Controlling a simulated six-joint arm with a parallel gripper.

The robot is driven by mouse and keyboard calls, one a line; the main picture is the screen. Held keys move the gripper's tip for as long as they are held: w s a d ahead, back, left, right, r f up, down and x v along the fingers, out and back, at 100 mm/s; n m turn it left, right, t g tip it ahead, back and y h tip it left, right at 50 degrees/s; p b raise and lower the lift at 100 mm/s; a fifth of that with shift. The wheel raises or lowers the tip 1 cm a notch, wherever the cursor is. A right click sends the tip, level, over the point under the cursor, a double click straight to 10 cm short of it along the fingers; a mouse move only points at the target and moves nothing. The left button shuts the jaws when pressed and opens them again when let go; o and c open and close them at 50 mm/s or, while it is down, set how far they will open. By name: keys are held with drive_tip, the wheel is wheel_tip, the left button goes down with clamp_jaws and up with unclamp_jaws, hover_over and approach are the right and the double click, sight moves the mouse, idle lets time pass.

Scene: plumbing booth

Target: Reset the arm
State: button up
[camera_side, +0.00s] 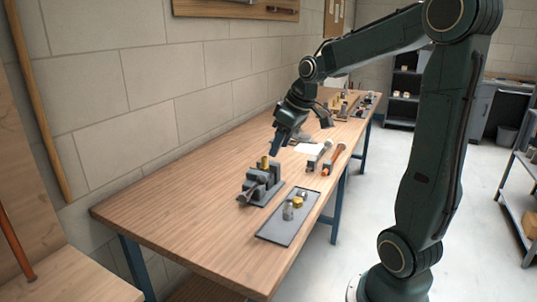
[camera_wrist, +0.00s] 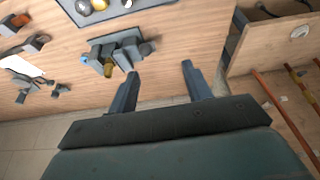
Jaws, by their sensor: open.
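My gripper (camera_side: 279,143) is above the wooden bench, behind and slightly above the grey vise (camera_side: 262,186). In the wrist view my gripper (camera_wrist: 159,72) has its two fingers spread apart with nothing between them. A brass fitting (camera_side: 264,163) stands upright at the vise; it also shows in the wrist view (camera_wrist: 108,67). The fingers are apart from the vise and the fitting. The vise also appears in the wrist view (camera_wrist: 125,42), left of the fingers.
A grey tray (camera_side: 275,232) with metal and brass fittings lies at the bench's near edge. Tools with orange handles (camera_side: 334,158) and a white sheet (camera_side: 308,148) lie farther back. A block wall (camera_side: 150,100) runs along the bench's left side. The bench's left front is bare.

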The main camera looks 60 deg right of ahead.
drive_tip(key=s+a+r+t, duration=0.1)
drive_tip(key=s+a, duration=1.3)
drive_tip(key=a, duration=0.3)
drive_tip(key=shift+s+a, duration=0.2)
drive_tip(key=shift+s, duration=0.15)
